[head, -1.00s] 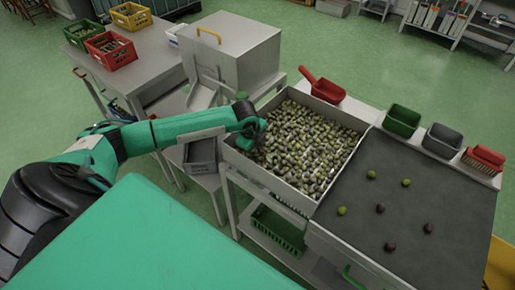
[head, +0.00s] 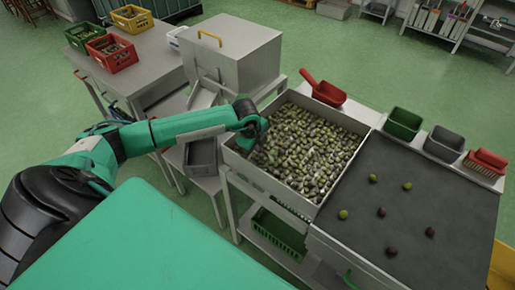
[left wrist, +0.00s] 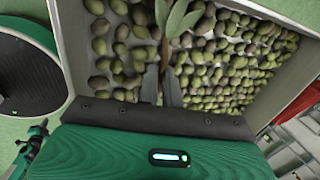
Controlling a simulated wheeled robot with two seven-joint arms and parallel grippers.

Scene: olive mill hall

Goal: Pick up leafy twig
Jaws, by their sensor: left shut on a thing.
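The leafy twig (left wrist: 178,20) shows in the left wrist view, a brown stem with grey-green leaves at the top centre. My left gripper (left wrist: 163,72) is shut on its stem, with olives behind. In the head view my left gripper (head: 262,130) is over the left side of the olive tray; the twig cannot be made out there.
The metal tray (head: 268,178) is full of green and dark olives. To its right lies a dark sorting belt (head: 410,225) with several loose olives. A red scoop (head: 327,92), a green bin (head: 403,123) and a grey bin (head: 443,143) stand along the back. A steel hopper (head: 235,50) is behind my left arm.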

